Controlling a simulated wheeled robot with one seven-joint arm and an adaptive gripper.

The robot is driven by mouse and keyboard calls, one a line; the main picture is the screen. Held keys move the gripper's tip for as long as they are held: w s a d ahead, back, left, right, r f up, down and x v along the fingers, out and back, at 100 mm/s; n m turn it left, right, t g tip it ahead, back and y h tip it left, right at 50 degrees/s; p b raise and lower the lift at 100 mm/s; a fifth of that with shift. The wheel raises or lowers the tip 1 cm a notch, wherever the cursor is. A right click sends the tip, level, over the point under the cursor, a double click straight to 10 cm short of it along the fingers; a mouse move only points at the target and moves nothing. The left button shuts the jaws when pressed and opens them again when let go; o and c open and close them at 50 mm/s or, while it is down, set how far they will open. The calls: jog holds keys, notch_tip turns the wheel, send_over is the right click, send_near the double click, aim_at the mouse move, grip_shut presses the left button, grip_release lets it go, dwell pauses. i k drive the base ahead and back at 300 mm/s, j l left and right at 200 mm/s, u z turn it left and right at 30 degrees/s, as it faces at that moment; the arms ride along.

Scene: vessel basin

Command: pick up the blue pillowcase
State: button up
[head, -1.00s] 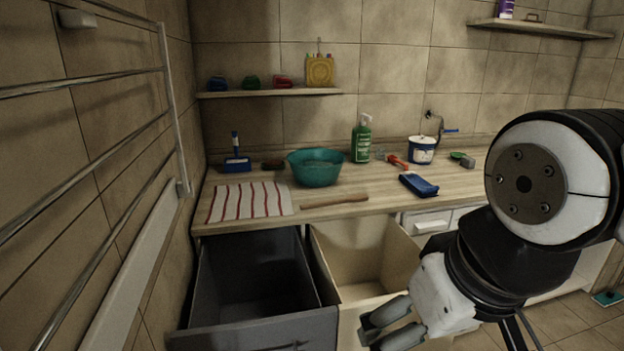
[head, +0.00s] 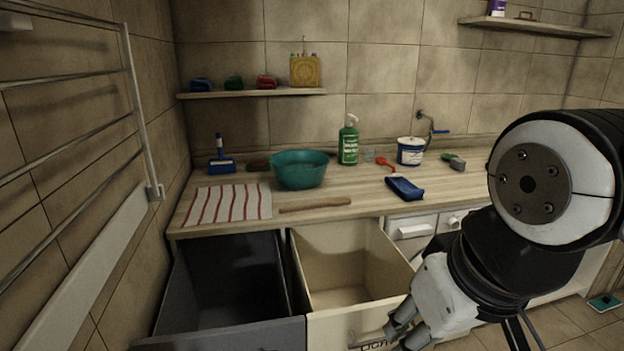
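A dark blue, flat folded-looking piece (head: 405,188) lies on the right part of the wooden counter in the head view, near its front edge. It may be the pillowcase; the material is hard to tell. A smaller blue bundle (head: 201,84) sits at the left on the wall shelf, beside a green and a red one. My gripper (head: 394,338) is at the bottom of the view, below the counter top and in front of the beige bin. Its fingers look apart with nothing between them; the tips are partly cut off by the frame edge.
A grey bin (head: 232,335) and a beige bin (head: 385,262) stand open below the counter (head: 370,205). A teal basin (head: 300,170), striped cloth (head: 228,204), wooden stick (head: 315,205), green bottle (head: 348,142) and white tub (head: 411,152) are on top. A towel rail (head: 140,110) is at left.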

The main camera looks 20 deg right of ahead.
aim_at(408, 192)
jog(key=i+l, duration=0.1)
jog(key=l, duration=1.25)
jog(key=i+l, duration=0.15)
jog(key=l, duration=0.55)
jog(key=i+l, duration=0.75)
jog(key=i, duration=1)
jog(key=z, duration=0.05)
